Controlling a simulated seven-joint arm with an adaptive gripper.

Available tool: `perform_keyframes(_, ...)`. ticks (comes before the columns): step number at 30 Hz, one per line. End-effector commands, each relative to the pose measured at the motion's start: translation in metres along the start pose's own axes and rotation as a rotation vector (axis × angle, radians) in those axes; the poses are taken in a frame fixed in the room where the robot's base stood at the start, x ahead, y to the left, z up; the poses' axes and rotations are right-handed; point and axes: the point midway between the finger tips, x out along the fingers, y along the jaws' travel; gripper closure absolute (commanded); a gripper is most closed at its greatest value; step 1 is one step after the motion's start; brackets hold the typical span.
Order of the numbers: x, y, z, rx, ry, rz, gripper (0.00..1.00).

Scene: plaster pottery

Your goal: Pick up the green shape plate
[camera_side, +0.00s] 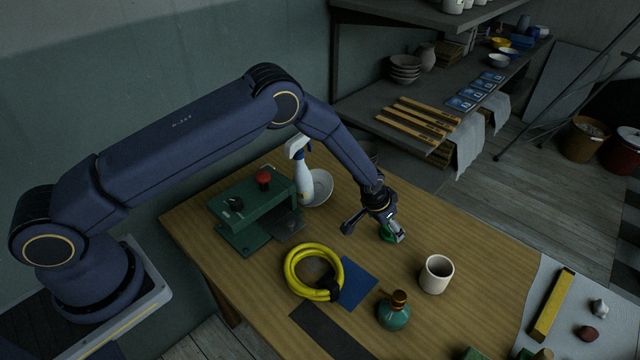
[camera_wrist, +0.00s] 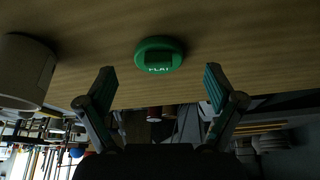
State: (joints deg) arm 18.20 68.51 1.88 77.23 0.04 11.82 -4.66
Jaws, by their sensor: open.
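The green shape plate (camera_wrist: 158,54) is a round green disc with white lettering on its front edge, lying on the wooden table. In the wrist view it sits between and beyond my two fingertips (camera_wrist: 158,84), with clear space to each finger. In the side view the green plate (camera_side: 387,234) is partly hidden behind my gripper (camera_side: 372,232), which hangs just above it. My gripper is open with nothing between its fingers.
A white cup (camera_side: 436,274) stands right of the gripper, also at left in the wrist view (camera_wrist: 25,72). A teal bottle (camera_side: 394,311), a yellow coiled hose (camera_side: 314,272), a green press (camera_side: 253,208) and a spray bottle (camera_side: 301,172) stand around. Table right of the cup is clear.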

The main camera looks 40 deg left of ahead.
Motion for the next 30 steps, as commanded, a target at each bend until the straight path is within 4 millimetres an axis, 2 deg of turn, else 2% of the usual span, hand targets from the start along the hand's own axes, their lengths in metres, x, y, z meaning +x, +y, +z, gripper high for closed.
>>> perform_keyframes(3, 0.02, 0.003, -0.001, 0.0, -0.002, 0.0, 0.08)
perform_keyframes(6, 0.031, 0.002, -0.002, 0.0, -0.001, 0.0, 0.08)
perform_keyframes(14, 0.035, 0.002, -0.002, 0.0, 0.0, 0.0, 0.08)
perform_keyframes(30, 0.035, 0.002, -0.002, 0.0, 0.0, 0.0, 0.62)
